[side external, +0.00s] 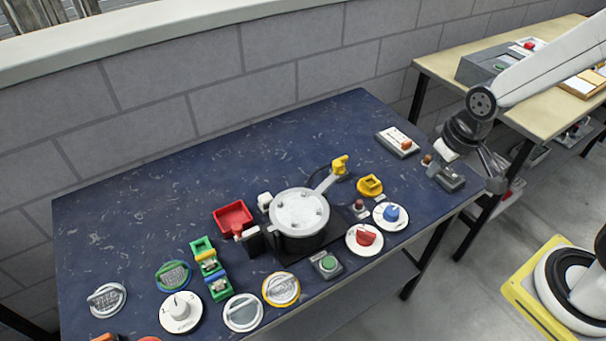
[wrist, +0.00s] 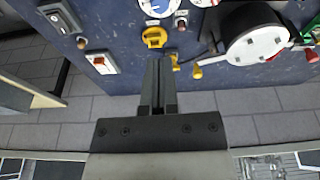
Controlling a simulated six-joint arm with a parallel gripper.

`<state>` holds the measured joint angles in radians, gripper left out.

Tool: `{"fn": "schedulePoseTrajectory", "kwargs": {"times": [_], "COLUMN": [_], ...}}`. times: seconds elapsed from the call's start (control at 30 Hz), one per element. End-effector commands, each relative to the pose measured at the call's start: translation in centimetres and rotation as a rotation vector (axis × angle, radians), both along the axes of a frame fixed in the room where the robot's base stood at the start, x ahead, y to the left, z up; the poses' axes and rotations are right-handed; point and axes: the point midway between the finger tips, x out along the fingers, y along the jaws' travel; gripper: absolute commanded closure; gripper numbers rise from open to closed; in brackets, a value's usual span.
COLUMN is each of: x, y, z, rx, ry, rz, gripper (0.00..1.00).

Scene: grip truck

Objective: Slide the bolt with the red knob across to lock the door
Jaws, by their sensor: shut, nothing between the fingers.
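A small red knob (side external: 238,230) shows on a black-and-white piece (side external: 250,241) left of the round silver-topped pot. It may be the bolt, but the piece is too small to tell the bolt's position or the door. In the wrist view a red knob (wrist: 312,55) appears at the right edge, beyond the pot. My gripper (side external: 493,176) is far to the right, at the right end of the blue table and well apart from that knob. In the wrist view its fingers (wrist: 158,85) are shut together with nothing between them.
The silver-topped pot (side external: 300,212) and yellow-handled lever (side external: 338,166) stand between my gripper and the red knob. Dials (side external: 365,239) crowd the front. A red tray (side external: 233,217) lies behind the knob. A white switch box (side external: 397,142) is near my gripper. The table's back left is clear.

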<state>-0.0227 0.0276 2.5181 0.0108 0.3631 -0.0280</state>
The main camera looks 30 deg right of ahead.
Motion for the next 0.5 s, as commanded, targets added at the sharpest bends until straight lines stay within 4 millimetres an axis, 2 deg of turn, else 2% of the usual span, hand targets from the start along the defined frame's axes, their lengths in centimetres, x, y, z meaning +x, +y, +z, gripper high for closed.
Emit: {"fn": "schedulePoseTrajectory", "kwargs": {"times": [0.27,0.5], "x": [4.4,8.9], "y": [3.3,8.0], "z": [0.5,0.9], "rx": [0.000,0.002], "ry": [-0.004,-0.012], "rz": [0.154,0.337], "gripper": [1.00,1.00]}}
